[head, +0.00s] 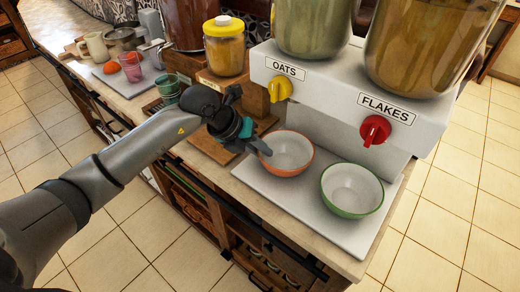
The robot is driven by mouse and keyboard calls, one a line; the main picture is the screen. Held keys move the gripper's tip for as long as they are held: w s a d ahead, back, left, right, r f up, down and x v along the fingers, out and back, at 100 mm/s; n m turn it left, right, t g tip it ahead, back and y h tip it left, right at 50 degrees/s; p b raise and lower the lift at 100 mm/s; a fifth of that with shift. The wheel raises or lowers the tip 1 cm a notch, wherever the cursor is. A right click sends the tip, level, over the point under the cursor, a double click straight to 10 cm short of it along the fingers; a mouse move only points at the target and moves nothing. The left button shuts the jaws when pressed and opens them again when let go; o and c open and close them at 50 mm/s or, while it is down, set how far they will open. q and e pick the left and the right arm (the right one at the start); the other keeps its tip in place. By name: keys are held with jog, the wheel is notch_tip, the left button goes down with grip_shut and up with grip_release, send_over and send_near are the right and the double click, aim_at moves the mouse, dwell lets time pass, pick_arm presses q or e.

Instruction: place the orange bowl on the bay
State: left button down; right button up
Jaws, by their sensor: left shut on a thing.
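The orange bowl (286,152), white inside with an orange rim, is at the left part of the dispenser's pale bay (300,211), below the OATS spout. My left gripper (263,149) reaches in from the left and is shut on the bowl's left rim. The bowl looks level; I cannot tell whether its base touches the bay. The fingertips are small and partly hidden by the wrist. My right gripper is out of view.
A green bowl (352,190) stands on the bay's right part, close to the orange bowl. The dispenser with yellow (279,89) and red (375,131) knobs rises behind. A yellow-lidded jar (225,50) stands left of it. The bay's front strip is clear.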

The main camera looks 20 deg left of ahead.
pick_arm(q)
jog(key=c, duration=0.8)
grip_release()
jog(key=shift+f, duration=0.1)
jog(key=p+v, duration=0.1)
jog(key=v, duration=1.1)
jog(key=shift+s+p, duration=0.1)
jog(key=shift+p, duration=0.25)
